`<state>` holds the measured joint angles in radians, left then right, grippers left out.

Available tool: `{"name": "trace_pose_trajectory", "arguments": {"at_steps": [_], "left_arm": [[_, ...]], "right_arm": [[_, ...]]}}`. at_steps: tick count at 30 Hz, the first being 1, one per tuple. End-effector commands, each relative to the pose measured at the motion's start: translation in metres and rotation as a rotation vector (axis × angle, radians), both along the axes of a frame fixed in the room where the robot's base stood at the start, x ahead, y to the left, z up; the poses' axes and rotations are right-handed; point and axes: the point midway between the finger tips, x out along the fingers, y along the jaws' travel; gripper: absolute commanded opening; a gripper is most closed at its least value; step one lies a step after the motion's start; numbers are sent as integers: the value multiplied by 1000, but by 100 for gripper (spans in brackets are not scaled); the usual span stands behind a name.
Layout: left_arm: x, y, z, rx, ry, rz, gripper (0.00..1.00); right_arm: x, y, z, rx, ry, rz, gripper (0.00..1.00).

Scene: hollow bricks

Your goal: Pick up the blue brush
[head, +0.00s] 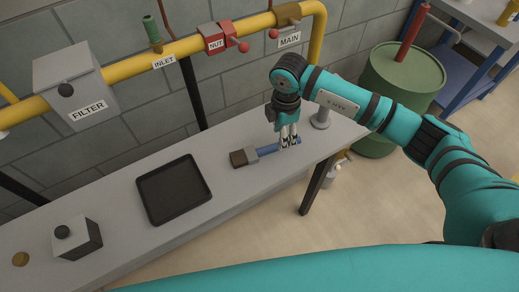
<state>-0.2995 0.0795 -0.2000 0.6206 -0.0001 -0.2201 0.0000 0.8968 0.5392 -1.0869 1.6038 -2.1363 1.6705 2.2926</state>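The blue brush (267,149) lies on the grey bench (120,217), its brown bristle end to the left and its blue handle to the right. My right gripper (290,143) points down at the handle, with its fingertips at the handle near its right end. The fingers hide part of the handle, and I cannot tell whether they are closed on it. The brush appears to rest on the bench top. My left gripper is not in view.
A black tray (174,215) lies left of the brush. A grey box with a black knob (78,240) stands farther left. Yellow pipe (184,47) with valves runs behind. A green barrel (400,76) stands beyond.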

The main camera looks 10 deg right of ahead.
Motion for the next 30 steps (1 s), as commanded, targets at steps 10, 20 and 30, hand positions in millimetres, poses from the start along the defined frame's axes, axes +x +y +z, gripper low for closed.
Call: {"name": "trace_pose_trajectory", "arguments": {"at_steps": [10,20,30], "left_arm": [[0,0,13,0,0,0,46],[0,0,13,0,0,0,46],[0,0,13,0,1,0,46]], "right_arm": [[7,0,-38,1,3,0,49],[8,0,-55,2,-1,2,49],[8,0,-55,2,-1,1,14]]}}
